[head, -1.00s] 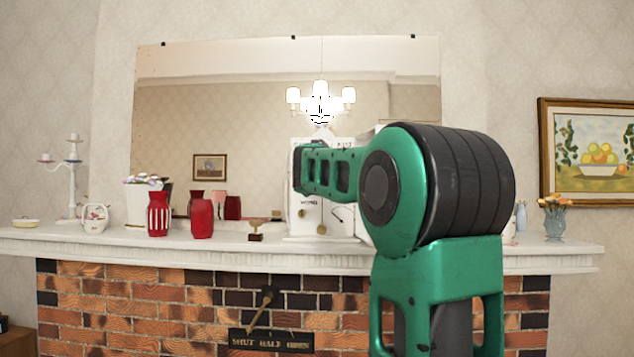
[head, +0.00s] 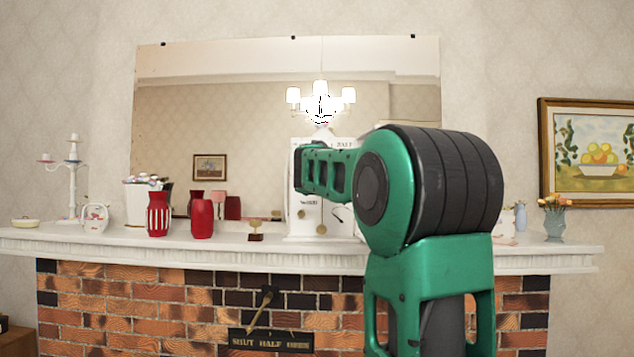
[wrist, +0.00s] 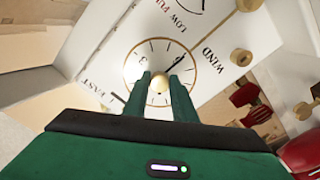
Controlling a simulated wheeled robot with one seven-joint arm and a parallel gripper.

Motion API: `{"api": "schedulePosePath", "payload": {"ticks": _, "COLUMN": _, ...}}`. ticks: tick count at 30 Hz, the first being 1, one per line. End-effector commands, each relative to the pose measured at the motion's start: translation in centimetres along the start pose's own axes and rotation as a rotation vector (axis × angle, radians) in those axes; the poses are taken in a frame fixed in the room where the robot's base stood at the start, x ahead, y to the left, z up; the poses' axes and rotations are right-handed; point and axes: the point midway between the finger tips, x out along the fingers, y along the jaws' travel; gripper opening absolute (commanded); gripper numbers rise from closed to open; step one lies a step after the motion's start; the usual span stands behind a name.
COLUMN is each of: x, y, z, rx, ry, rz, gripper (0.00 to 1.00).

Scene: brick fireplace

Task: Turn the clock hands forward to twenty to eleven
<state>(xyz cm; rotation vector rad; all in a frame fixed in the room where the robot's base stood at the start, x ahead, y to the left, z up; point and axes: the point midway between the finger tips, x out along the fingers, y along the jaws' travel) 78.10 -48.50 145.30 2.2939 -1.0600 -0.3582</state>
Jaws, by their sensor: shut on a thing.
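The white clock (head: 303,226) stands on the mantel in front of the mirror, mostly hidden behind my arm in the head view. A dark hand (wrist: 178,61) points to the upper right of the dial. My gripper (wrist: 162,82) is at the dial, its two green fingers shut on a small cream knob (wrist: 162,90) between them. The fingers and knob hide the lower middle of the dial, so I cannot read the full time.
A round wooden knob (wrist: 242,57) sticks out of the clock face near the word WIND. Red vases (head: 202,219) and a small brown stand (head: 255,231) stand left of the clock. A blue-grey flower vase (head: 555,226) stands right. The mirror (head: 250,110) is close behind.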

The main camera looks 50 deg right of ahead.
Motion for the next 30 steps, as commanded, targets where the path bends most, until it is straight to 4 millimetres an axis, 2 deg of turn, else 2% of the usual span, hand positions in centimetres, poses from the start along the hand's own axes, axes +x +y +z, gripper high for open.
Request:
{"api": "schedulePosePath", "payload": {"ticks": 18, "x": 0.07, "y": -0.45, "z": -0.1, "rx": 0.379, "ry": 0.001, "rz": -0.006, "gripper": 0.02}}
{"api": "schedulePosePath", "payload": {"ticks": 30, "x": 0.06, "y": -0.51, "z": -0.15, "rx": 0.466, "ry": 0.001, "rz": -0.007, "gripper": 0.02}}
